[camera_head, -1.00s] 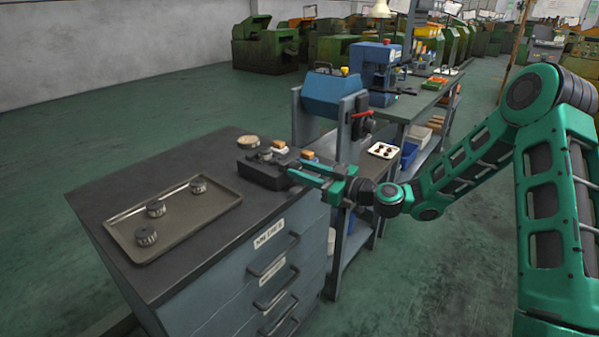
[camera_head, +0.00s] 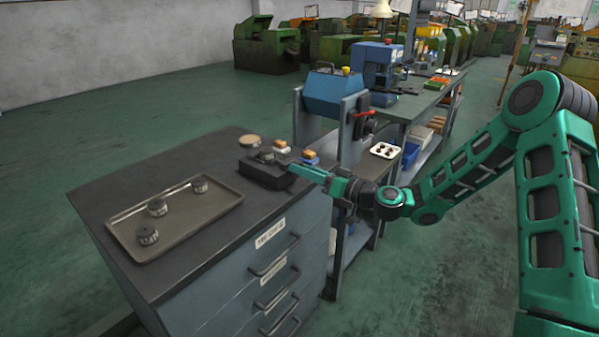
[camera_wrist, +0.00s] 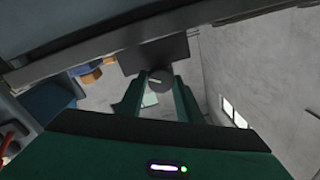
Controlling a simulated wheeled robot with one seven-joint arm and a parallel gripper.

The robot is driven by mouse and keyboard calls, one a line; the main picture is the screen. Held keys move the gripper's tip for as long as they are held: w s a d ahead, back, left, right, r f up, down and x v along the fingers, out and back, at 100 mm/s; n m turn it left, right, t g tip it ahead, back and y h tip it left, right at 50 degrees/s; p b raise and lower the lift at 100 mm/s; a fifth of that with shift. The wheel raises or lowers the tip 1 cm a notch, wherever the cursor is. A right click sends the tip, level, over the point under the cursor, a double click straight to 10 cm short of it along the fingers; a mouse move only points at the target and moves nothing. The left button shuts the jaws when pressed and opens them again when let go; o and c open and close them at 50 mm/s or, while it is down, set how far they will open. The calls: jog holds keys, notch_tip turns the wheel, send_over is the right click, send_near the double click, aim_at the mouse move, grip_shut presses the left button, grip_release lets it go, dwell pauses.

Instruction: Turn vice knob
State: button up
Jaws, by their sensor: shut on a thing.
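The dark vice (camera_head: 262,172) sits near the right edge of the grey cabinet top, in the head view. In the wrist view, the vice (camera_wrist: 152,52) is a dark block at the top, with its round dark knob (camera_wrist: 160,82) facing me. My gripper (camera_head: 300,172) reaches in from the right at the vice's right side. In the wrist view, its two green fingers (camera_wrist: 160,88) lie on either side of the knob and are shut on it. The knob is hidden by the fingers in the head view.
A metal tray (camera_head: 122,243) with several round dark parts lies on the left of the cabinet top (camera_head: 150,180). A round tan piece (camera_head: 249,141) and small blocks (camera_head: 281,147) stand behind the vice. A blue machine (camera_head: 333,95) stands close behind my gripper.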

jog(key=m, duration=0.5)
jog(key=shift+w+d+f+m+t, duration=0.2)
jog(key=shift+d+m+t, duration=0.1)
jog(key=shift+m, duration=0.1)
jog(key=shift+d+m, duration=0.1)
jog(key=shift+m, duration=2.2)
jog(key=shift+f, duration=0.1)
jog(key=o, duration=1)
jog(key=shift+o, duration=0.2)
jog(key=shift+s+a, duration=0.1)
jog(key=shift+a, duration=0.1)
jog(key=v, duration=1)
jog(key=shift+s+d, duration=0.2)
jog(key=shift+d, duration=0.15)
